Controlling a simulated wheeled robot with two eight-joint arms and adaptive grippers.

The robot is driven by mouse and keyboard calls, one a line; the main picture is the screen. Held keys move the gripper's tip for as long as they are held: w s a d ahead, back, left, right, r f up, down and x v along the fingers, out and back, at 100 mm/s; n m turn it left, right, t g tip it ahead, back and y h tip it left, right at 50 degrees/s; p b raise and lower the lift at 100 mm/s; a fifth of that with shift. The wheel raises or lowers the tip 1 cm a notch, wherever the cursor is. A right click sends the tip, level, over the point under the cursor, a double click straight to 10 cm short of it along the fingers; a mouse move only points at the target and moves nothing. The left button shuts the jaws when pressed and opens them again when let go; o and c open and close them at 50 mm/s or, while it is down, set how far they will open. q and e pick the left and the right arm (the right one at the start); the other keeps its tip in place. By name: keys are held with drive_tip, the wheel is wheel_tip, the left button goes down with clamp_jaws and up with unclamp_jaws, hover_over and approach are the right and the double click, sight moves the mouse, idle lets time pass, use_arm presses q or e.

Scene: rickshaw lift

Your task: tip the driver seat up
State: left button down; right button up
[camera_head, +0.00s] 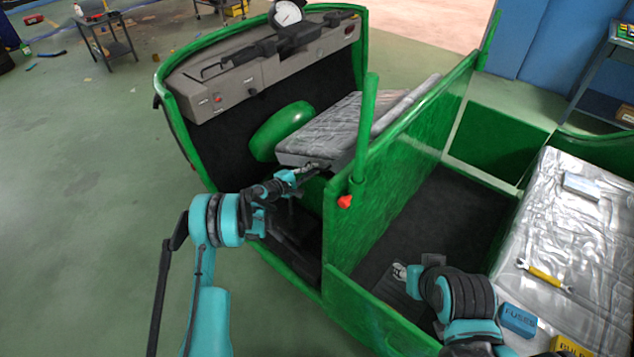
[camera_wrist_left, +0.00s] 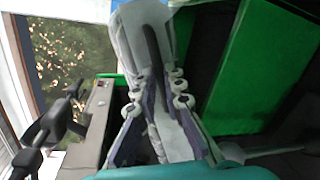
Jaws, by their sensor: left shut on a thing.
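The driver seat (camera_head: 325,128) is a grey cushion in the green rickshaw's front cabin, in front of the green partition. It looks roughly level; I cannot tell whether its edge is slightly raised. My left gripper (camera_head: 312,170) is at the cushion's near lower edge and shut on it.
The green partition (camera_head: 415,140) and its post (camera_head: 363,130) stand close right of the left gripper. The dashboard (camera_head: 260,70) with handlebar and gauge is ahead. The rear seat (camera_head: 570,230) carries a wrench (camera_head: 545,275) and a blue fuses box (camera_head: 517,320). Open floor lies left.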

use_arm(q)
drive_tip(key=w+a+r+n, duration=0.2)
drive_tip(key=a+r, duration=0.1)
drive_tip(key=r, duration=0.1)
drive_tip(key=shift+w+r+h, duration=0.15)
drive_tip(key=shift+r+h, duration=0.15)
drive_tip(key=shift+r, duration=0.1)
drive_tip(key=shift+a, duration=0.1)
drive_tip(key=c, duration=1.6)
unclamp_jaws()
drive_tip(key=v, duration=1.2)
drive_tip(key=shift+r, duration=0.1)
